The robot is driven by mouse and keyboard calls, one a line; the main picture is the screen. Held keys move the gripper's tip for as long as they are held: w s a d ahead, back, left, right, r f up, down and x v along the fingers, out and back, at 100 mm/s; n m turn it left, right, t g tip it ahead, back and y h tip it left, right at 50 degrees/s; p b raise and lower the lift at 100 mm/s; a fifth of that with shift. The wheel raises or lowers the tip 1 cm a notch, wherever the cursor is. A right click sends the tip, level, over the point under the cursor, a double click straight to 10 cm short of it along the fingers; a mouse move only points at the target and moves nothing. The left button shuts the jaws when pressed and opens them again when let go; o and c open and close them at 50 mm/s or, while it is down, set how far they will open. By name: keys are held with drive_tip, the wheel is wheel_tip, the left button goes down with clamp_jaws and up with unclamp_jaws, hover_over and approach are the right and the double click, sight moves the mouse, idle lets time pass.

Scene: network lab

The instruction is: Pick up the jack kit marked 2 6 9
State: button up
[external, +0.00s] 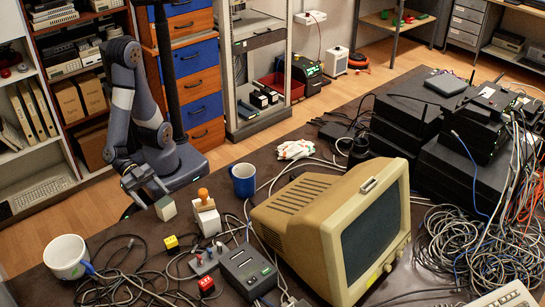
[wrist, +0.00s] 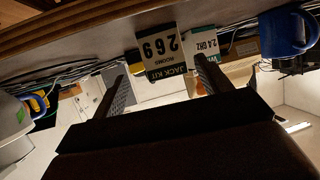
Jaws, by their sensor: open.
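The jack kit, a small cream and dark box marked 2 6 9 (wrist: 162,52), shows upside down in the wrist view, between and just beyond my fingertips. In the external view a small pale box (external: 166,208) that looks like it stands on the dark table, just right of and below my gripper (external: 146,189). Its print is too small to read there. In the wrist view my gripper (wrist: 160,70) is open, with one finger on each side of the box's outline and nothing held.
A white block with an orange knob (external: 205,214) stands close to the right of the pale box. A blue mug (external: 243,181) is behind it, and a white mug (external: 66,258) is at the left edge. Cables, a yellow block (external: 171,242) and a beige monitor (external: 335,230) crowd the front.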

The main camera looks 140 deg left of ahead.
sight(170, 211)
drive_tip(key=shift+b+x, duration=0.35)
drive_tip(key=shift+x, duration=1)
drive_tip(key=b+x, duration=0.1)
drive_tip(key=x, duration=0.1)
drive_tip(key=b+x, duration=0.1)
drive_tip(key=x, duration=0.1)
drive_tip(key=shift+s+a+f, duration=0.1)
drive_tip(key=shift+a, duration=0.25)
drive_tip(key=shift+w+f, duration=0.1)
drive_tip(key=shift+w, duration=0.45)
drive_tip(key=c, duration=1.1)
